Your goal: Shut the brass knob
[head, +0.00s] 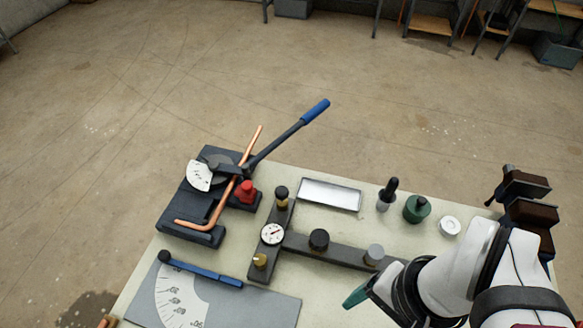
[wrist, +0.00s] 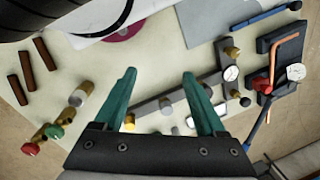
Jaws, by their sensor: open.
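The brass knob (head: 260,261) sits at the near end of a dark manifold block with a round white gauge (head: 272,234). In the wrist view the brass knob (wrist: 232,52) is at the upper right, beyond my right finger, beside the gauge (wrist: 231,73). My gripper (wrist: 158,82) is open with nothing between its green fingers. In the head view a green finger of my gripper (head: 357,296) shows to the right of the knob and apart from it. The other finger is hidden there. The knob's exact turn position is too small to tell.
A black knob (head: 319,240) and a grey knob (head: 374,254) stand on the manifold's side arm, between the gauge and my gripper. Another black knob (head: 282,192) is at the far end. A pipe bender (head: 205,195) with a blue-handled lever is left. A metal tray (head: 329,194) lies behind.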

